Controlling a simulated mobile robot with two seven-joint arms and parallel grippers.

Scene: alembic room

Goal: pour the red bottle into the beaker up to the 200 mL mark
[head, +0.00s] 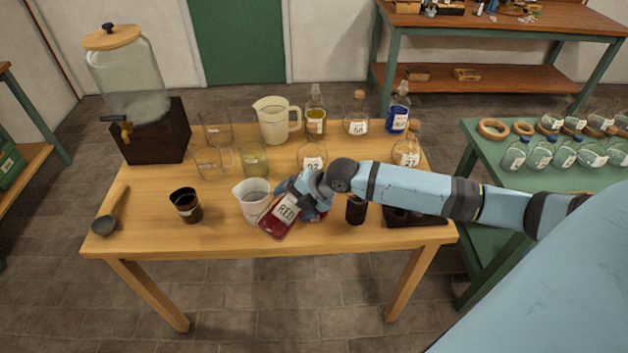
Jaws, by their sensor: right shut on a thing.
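The red bottle (284,217), labelled RED, is tilted, with its base down to the left, just right of the beaker. My right gripper (300,196) is shut on it; the fingers and the bottle's upper part are partly hidden by the gripper and arm. The beaker (253,207) is a whitish spouted vessel standing upright near the front middle of the wooden table (222,236). Its marks and liquid level are too small to read. My left gripper is not in view.
A dark cup (186,206) and a ladle (110,215) are at left. Behind are glasses (253,158), a cream pitcher (278,121), flasks (358,117), a blue bottle (397,112) and a dispenser (130,88). A dark cylinder (356,210) stands right of the gripper.

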